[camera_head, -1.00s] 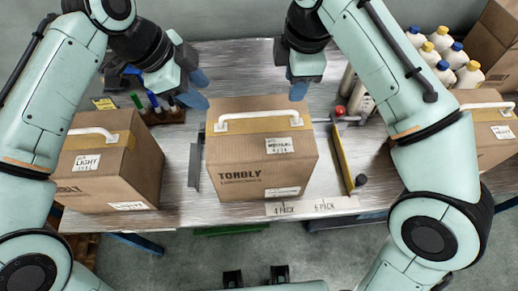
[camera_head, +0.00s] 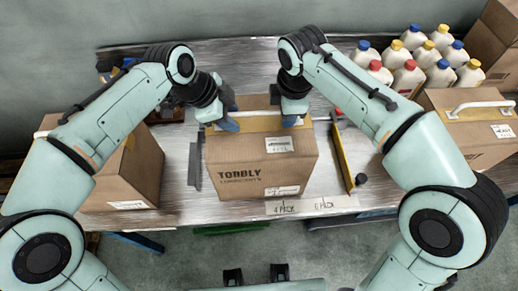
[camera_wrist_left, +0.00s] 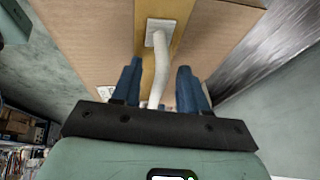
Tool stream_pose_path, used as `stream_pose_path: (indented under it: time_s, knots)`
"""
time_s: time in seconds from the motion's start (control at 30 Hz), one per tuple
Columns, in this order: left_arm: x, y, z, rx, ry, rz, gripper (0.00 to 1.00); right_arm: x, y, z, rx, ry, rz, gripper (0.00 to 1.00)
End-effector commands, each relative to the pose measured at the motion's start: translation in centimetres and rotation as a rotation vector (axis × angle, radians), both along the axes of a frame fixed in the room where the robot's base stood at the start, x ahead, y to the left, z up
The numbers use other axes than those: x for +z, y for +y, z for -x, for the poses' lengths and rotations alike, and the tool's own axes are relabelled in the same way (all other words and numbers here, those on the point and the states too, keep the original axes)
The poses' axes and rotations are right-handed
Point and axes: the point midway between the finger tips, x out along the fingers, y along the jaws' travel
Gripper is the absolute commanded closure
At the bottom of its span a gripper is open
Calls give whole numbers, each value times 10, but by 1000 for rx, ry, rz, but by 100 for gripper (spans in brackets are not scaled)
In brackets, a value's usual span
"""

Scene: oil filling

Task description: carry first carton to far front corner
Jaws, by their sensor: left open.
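A brown carton (camera_head: 258,165) printed TORBLY stands in the middle of the table, with a tan tape strip and a white handle on top. My left gripper (camera_head: 229,122) is at the left part of its top. In the left wrist view, the white handle (camera_wrist_left: 160,65) passes between my open blue fingers (camera_wrist_left: 158,80); I cannot tell whether they touch it. My right gripper (camera_head: 290,119) is at the right part of the carton top, and its arm hides much of it.
Another carton (camera_head: 134,180) stands left, partly behind my left arm. A third carton (camera_head: 460,125) with a white handle stands right. Several bottles (camera_head: 410,72) stand at the back right. A yellow bar (camera_head: 343,155) lies just right of the middle carton. Bare table (camera_head: 178,165) shows left of it.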

Motion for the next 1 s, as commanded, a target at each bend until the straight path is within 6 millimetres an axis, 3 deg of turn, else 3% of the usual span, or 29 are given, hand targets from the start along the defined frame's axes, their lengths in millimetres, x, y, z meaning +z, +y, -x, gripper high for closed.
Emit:
stream_pose_path:
  time_s: [0.27, 0.37, 0.4, 1.0]
  knots:
    - [-1, 0, 0, 0, 0, 0, 60, -1, 0, 0, 0, 0, 0, 64]
    - [-1, 0, 0, 0, 0, 0, 92, -1, 0, 0, 0, 0, 0, 96]
    - [-1, 0, 0, 0, 0, 0, 100, 0, 0, 0, 0, 0, 0, 100]
    - [0, 0, 0, -1, -1, 0, 100, 0, 0, 0, 0, -1, -1, 100]
